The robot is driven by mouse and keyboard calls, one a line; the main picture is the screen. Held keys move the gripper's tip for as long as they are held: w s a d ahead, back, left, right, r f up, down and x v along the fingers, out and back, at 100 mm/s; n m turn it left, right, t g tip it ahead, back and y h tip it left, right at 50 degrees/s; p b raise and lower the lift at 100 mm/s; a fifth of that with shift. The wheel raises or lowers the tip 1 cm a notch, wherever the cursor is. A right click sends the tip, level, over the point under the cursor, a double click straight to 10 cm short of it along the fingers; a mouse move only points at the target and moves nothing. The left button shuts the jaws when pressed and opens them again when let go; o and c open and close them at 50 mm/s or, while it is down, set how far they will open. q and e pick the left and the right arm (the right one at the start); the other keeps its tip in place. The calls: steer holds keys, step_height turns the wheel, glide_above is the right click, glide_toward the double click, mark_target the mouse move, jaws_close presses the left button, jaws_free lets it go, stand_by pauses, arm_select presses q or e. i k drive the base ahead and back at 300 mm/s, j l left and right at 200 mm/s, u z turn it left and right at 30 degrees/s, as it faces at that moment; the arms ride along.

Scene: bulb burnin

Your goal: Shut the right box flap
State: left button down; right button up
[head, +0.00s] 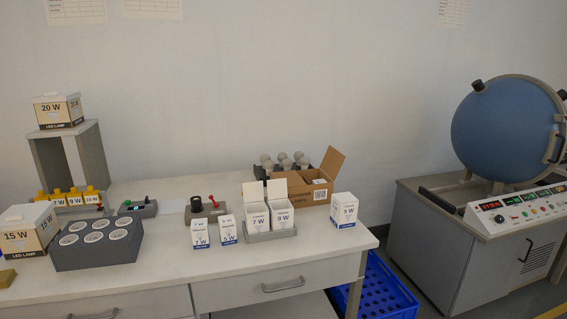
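Two white lamp boxes stand side by side in a grey tray (271,236) near the front right of the table. The left one, marked 7 W (257,222), has its top open and its flap (253,190) standing up at the back. The right one, marked 9 W (282,219), is also open, with its flap (276,188) upright at the back. What is inside them is too small to tell. Neither of my grippers is in the head view.
A brown carton (313,194) with a raised flap (332,162) stands just behind the boxes. A closed white box (343,210) is to the right. Two small white boxes (200,232) (227,230) stand left. A grey socket block (100,250) is farther left. The front strip is clear.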

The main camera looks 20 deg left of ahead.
mark_target(332, 162)
steer(key=i+l+u, duration=0.15)
steer(key=l+u, duration=0.3)
steer(key=i+l+u, duration=0.1)
steer(key=l+u, duration=0.4)
steer(key=l, duration=0.15)
steer(key=l+u, duration=0.45)
steer(key=k+l, duration=0.05)
steer(key=l, duration=0.05)
